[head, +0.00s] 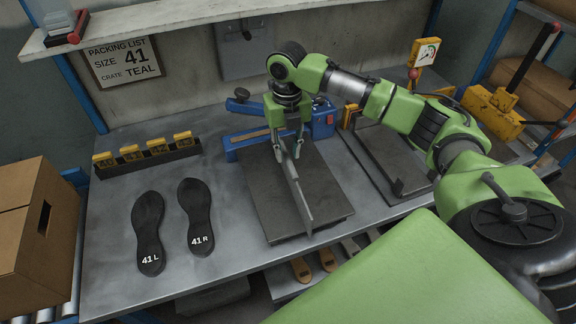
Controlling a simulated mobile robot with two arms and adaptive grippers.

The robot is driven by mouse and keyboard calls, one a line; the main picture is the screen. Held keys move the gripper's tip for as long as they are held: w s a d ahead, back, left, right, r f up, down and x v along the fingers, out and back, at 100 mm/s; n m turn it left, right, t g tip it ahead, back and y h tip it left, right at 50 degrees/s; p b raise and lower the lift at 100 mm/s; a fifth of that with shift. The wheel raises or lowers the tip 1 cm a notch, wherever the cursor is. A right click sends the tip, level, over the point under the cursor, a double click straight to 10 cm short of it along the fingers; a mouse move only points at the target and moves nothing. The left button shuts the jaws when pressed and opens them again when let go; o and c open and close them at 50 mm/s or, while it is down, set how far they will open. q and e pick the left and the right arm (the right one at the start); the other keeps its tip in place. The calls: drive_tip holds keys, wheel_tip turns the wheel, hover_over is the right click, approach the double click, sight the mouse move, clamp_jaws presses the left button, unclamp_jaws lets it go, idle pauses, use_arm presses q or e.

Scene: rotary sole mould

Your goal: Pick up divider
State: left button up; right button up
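The divider (301,196) is a thin grey plate, upright on its edge above the dark flat plate (265,208) in the middle of the bench. My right gripper (288,152) points down at the divider's far upper end. Its two fingers are on either side of the divider and appear shut on it. I cannot tell whether the divider's lower edge touches the dark plate. My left gripper is not in view.
Two black soles, 41 L (149,232) and 41 R (196,215), lie left of the dark plate. Behind them is a black rack (148,160) with yellow tags. A blue device (322,118) stands behind the plate; a dark frame (384,160) is at right. A carton (30,235) stands left.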

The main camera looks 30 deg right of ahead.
sight(287, 179)
drive_tip(key=shift+f, duration=0.6)
drive_tip(key=shift+w+f, duration=0.1)
drive_tip(key=shift+f, duration=0.2)
drive_tip(key=shift+w+d+f, duration=0.1)
drive_tip(key=shift+f, duration=0.3)
wheel_tip(287, 179, down, 4)
drive_tip(key=shift+f+p, duration=0.2)
drive_tip(key=shift+p, duration=0.5)
drive_tip(key=shift+f, duration=0.3)
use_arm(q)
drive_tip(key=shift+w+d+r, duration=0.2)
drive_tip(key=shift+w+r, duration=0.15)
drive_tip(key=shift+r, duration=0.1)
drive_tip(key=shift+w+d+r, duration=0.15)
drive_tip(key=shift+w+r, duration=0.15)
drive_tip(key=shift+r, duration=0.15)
use_arm(e)
clamp_jaws()
